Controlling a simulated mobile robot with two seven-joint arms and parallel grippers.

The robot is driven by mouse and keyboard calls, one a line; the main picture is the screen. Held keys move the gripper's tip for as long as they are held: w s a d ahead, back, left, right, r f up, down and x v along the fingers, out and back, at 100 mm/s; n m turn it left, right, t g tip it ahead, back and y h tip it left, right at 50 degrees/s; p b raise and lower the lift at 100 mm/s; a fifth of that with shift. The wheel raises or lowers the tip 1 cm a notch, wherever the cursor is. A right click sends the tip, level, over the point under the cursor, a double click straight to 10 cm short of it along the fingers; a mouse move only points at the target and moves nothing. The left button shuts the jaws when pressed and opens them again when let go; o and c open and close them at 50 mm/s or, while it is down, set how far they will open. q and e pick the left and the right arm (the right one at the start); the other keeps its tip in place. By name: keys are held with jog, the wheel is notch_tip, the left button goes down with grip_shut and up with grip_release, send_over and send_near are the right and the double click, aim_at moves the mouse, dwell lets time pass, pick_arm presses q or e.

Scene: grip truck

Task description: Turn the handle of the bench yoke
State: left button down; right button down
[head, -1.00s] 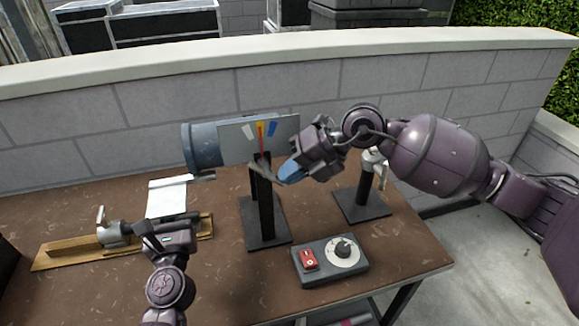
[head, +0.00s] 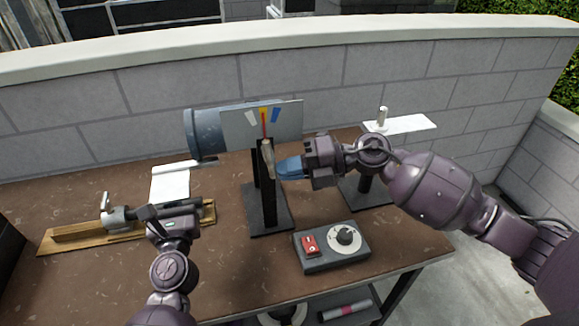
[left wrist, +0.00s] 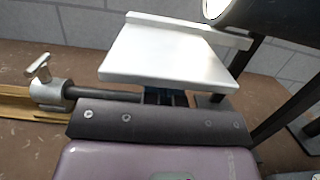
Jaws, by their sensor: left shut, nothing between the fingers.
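What looks like the bench yoke (head: 206,133) has a blue-grey drum, a grey dial plate and a black stand on the table. Its pale handle (head: 267,158) stands nearly upright below the plate. The red pointer is at the yellow mark. My right gripper (head: 281,168) has blue fingers just right of the handle, touching or very close. Its finger gap is not visible. My left gripper (head: 145,222) is shut and empty, above the wooden board by a metal clamp with a T-handle (head: 115,215). The left wrist view shows that clamp (left wrist: 50,92) at the left.
A control box (head: 330,246) with a red switch and a dial is at the front. A stand with a white plate (head: 405,124) is behind my right arm. A white plate (head: 170,184) is beyond the wooden board (head: 75,238). A block wall (head: 400,85) closes the back.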

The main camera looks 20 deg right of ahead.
jog(key=shift+d+f, duration=0.1)
dwell(0.5)
jog(key=f+v, duration=0.1)
jog(key=v, duration=1.2)
jog(key=shift+s+d, duration=0.2)
jog(key=shift+d, duration=0.3)
jog(key=shift+f, duration=0.15)
